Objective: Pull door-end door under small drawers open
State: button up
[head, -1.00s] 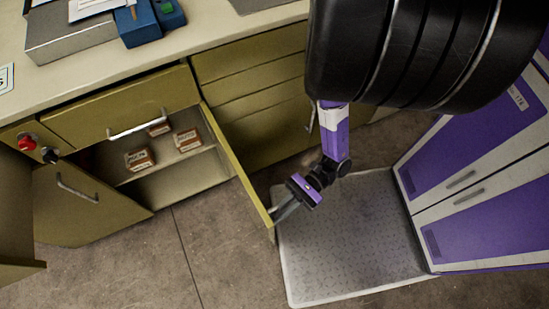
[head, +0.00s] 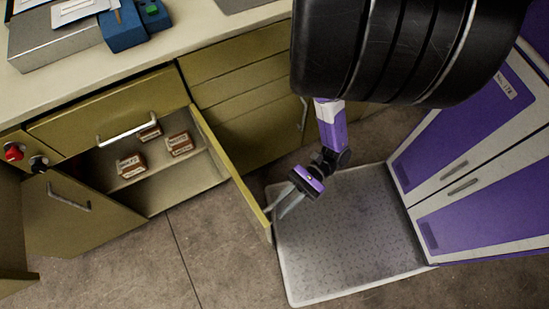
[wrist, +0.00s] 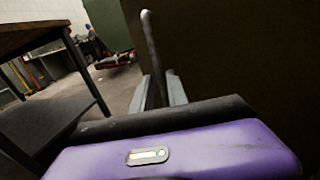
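The small drawers (head: 235,65) are shut, in a stack under the counter. Below them is a shut olive door front (head: 262,137) with an upright handle (head: 303,113) at its right. A swung-out olive door (head: 232,178) stands left of that front, seen nearly edge-on in the head view. My gripper (head: 276,210) is low beside this door's free end, on its right side. Its fingers are apart. In the wrist view, a metal bar (wrist: 151,45) rises between the fingers (wrist: 162,92), before a dark panel (wrist: 240,60). Contact with the bar cannot be told.
The open cupboard holds several small boxes (head: 130,164). Another door (head: 75,222) stands open at left. A metal floor plate (head: 345,245) lies below my arm, and purple lockers (head: 485,195) stand at right. Bare floor (head: 205,255) lies in front of the cupboard.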

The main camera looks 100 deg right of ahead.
jog(key=shift+v, duration=2.3)
